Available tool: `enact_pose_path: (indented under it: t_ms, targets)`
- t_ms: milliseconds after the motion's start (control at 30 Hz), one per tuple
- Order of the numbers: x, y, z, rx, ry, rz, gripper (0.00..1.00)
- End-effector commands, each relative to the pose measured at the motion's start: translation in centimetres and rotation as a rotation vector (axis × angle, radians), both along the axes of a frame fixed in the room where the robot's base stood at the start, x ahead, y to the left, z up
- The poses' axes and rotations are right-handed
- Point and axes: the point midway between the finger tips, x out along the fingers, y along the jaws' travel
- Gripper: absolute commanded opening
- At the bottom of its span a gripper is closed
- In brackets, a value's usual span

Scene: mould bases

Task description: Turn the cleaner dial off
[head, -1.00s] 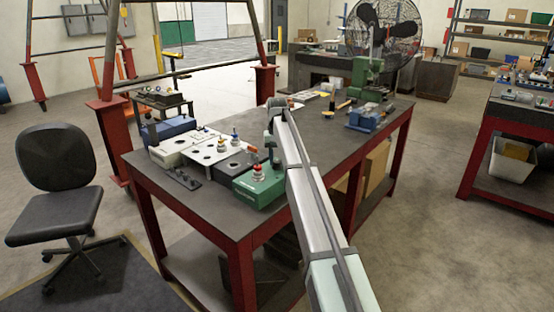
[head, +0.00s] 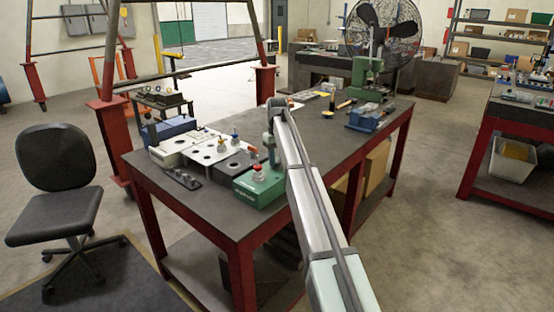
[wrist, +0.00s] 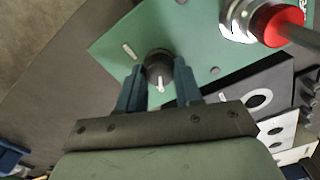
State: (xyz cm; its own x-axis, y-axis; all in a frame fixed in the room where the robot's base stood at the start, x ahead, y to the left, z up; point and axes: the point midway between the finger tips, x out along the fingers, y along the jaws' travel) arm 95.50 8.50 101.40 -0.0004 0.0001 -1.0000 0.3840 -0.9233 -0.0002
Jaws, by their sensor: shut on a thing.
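The cleaner is a green box (head: 258,188) at the near front of the workbench in the head view, and its green top (wrist: 190,35) fills much of the wrist view. A round black dial (wrist: 158,62) with a white pointer stands on that top; the pointer aims down toward my palm in the wrist view. My gripper (wrist: 159,76) is shut on the dial, one dark blue finger on each side. In the head view my gripper (head: 271,158) reaches down onto the green box and hides the dial.
A red button (wrist: 278,24) on a silver collar sits beside the dial on the green top. White and black mould bases (head: 205,147) stand to the left of the box. A blue vise (head: 368,118) is farther right. The bench middle (head: 330,140) is mostly clear.

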Motion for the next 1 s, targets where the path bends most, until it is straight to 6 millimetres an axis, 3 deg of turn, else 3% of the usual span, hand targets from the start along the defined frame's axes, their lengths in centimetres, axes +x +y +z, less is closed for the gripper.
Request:
enact_pose_path:
  t_ms: [200, 233, 467, 767, 1000]
  targets:
    - [0.0, 0.0, 0.0, -0.001, -0.001, -0.001, 0.04]
    - [0.0, 0.0, 0.0, -0.001, -0.001, -0.001, 0.37]
    - [0.0, 0.0, 0.0, 0.0, -0.001, -0.001, 0.59]
    - [0.0, 0.0, 0.2, 0.0, -0.001, -0.001, 0.6]
    - [0.1, 0.0, 2.8, 0.0, -0.002, -0.001, 0.6]
